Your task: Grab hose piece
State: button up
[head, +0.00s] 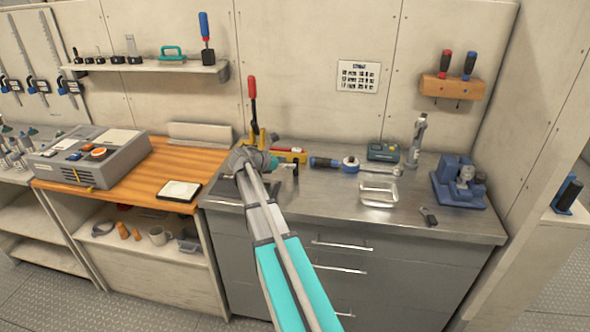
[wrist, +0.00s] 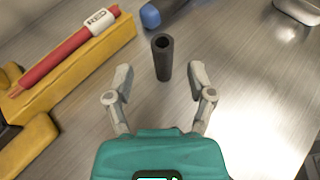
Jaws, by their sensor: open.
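The hose piece (wrist: 164,60) is a short dark grey tube with an open end, seen in the wrist view just ahead of my gripper. It appears to stand upright on the steel worktop. My gripper (wrist: 160,76) is open and empty, with one pale finger to the left of the tube and the other to its right; neither visibly touches it. In the head view the hose piece (head: 296,169) is a small dark upright shape at the end of my gripper (head: 284,165), partly hard to make out.
A yellow tool with a red bar (wrist: 70,62) lies left of the hose piece. A blue-ended tool (head: 325,162) lies just beyond it. A metal tray (head: 379,204) and a blue vise-like device (head: 459,195) are farther right. Bare steel worktop lies to the right of the hose piece.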

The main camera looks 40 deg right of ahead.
aim_at(296, 175)
jog(key=shift+s+b+x, duration=0.2)
jog(key=shift+b+x, duration=0.45)
jog(key=shift+x, duration=1.45)
jog(key=shift+a, duration=0.1)
jog(key=c, duration=1)
